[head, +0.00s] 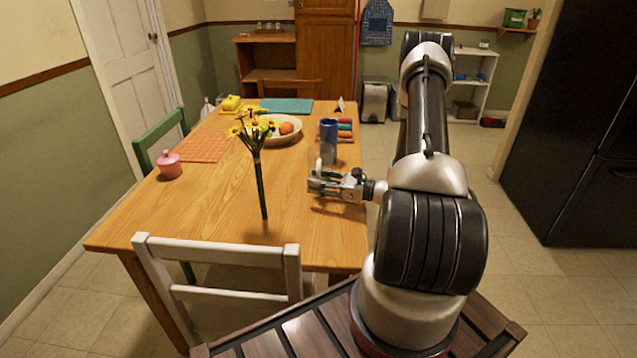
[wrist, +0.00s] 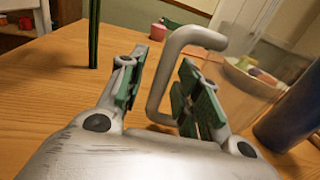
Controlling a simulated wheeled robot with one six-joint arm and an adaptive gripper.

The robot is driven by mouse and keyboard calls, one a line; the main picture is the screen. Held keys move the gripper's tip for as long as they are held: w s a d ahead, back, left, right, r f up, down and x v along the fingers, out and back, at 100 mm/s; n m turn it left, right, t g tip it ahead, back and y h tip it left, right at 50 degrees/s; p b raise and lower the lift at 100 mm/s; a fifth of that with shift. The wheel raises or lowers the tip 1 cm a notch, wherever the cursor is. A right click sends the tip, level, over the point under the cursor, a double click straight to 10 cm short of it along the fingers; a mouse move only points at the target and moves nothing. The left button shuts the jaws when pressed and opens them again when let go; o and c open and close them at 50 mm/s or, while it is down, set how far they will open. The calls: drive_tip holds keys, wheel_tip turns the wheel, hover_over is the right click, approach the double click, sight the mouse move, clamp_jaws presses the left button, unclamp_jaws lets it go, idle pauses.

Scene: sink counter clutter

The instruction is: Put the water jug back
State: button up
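The water jug (head: 328,155) is clear and stands on the wooden table near its right edge. In the wrist view its see-through body (wrist: 236,58) is at the upper right, with a thick grey handle (wrist: 196,37) towards me. My gripper (head: 318,185) is low over the table at the jug's near side. In the wrist view my gripper (wrist: 156,88) is open, its green-padded fingers on either side of the handle's upright bar. A gap shows between the left finger and the bar; contact on the right is unclear. The jug's base is partly hidden by my gripper.
A blue tumbler (head: 328,130) stands close behind the jug. Yellow flowers on tall green stems (head: 261,188) stand left of my gripper. A fruit bowl (head: 273,137), pink pot (head: 169,166) and orange mat (head: 201,147) are further left. A white chair (head: 216,291) stands at the front.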

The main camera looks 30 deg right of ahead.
drive_tip(key=shift+r, duration=0.15)
drive_tip(key=v, duration=1.1)
drive_tip(key=shift+s+d, duration=0.15)
drive_tip(key=shift+s, duration=0.1)
drive_tip(key=s+a+r+n+g+h, duration=0.1)
drive_tip(key=s+a+r+n+g, duration=0.3)
drive_tip(key=a+r+n+g, duration=0.3)
drive_tip(key=s+a+r+n+g+h, duration=0.1)
drive_tip(key=s+a+r+n+g, duration=0.35)
drive_tip(key=r+n, duration=0.35)
drive_tip(key=s+r+n+t+h, duration=0.3)
drive_tip(key=s+r+n+h, duration=0.7)
drive_tip(key=r+n, duration=0.2)
wheel_tip(320, 180, up, 2)
drive_tip(key=shift+r+h, duration=0.15)
drive_tip(key=shift+h, duration=0.25)
